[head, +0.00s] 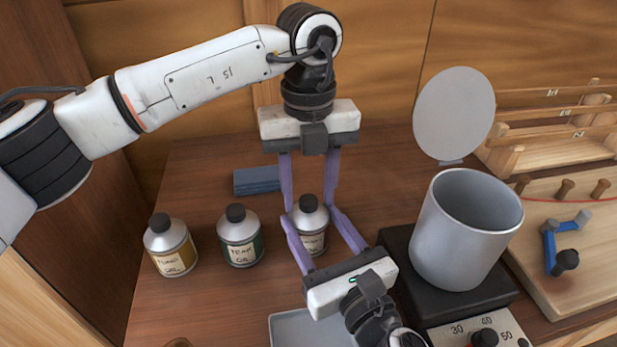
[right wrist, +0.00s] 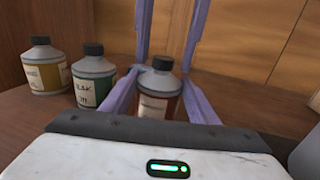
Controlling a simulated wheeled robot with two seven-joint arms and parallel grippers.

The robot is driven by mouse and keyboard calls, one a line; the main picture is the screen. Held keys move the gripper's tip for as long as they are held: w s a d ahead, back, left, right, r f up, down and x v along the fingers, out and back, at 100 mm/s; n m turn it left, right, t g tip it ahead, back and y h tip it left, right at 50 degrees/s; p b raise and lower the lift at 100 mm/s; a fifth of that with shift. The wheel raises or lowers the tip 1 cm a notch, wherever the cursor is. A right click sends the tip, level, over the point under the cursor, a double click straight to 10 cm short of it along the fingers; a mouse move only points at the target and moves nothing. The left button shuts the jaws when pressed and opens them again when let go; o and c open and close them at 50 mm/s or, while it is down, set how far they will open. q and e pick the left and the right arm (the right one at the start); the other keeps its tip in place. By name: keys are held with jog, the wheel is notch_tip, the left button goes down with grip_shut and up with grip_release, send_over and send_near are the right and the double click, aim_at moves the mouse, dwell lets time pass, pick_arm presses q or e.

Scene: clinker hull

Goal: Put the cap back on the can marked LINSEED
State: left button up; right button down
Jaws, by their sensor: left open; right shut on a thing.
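A metal can (head: 311,243) with a dark red label, its lettering too small to read surely, stands upright on the bench. A black cap (head: 308,203) sits on its neck; whether it is fully tight I cannot tell. My right gripper (head: 309,219) is shut on this can, its lilac fingers on either side, as the right wrist view (right wrist: 160,103) also shows. My left gripper (head: 308,198) points down from above, open, a finger on each side of the cap with gaps. Two more capped cans stand left: a green-labelled one (head: 240,238) and a yellow-labelled one (head: 171,250).
A blue block (head: 257,181) lies behind the cans. A grey tray (head: 290,329) is in front. On the right, a metal pot (head: 455,245) stands on a black heater (head: 398,255) with a dial. A pegged wooden board (head: 540,205) and rack (head: 505,158) are farther right.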

pick_arm(q)
grip_shut()
jog(key=m, duration=0.5)
jog(key=shift+m, duration=0.3)
jog(key=m, duration=0.8)
jog(key=shift+m, duration=0.3)
jog(key=m, duration=0.4)
jog(key=shift+o, duration=0.5)
grip_release()
notch_tip(320, 180, up, 12)
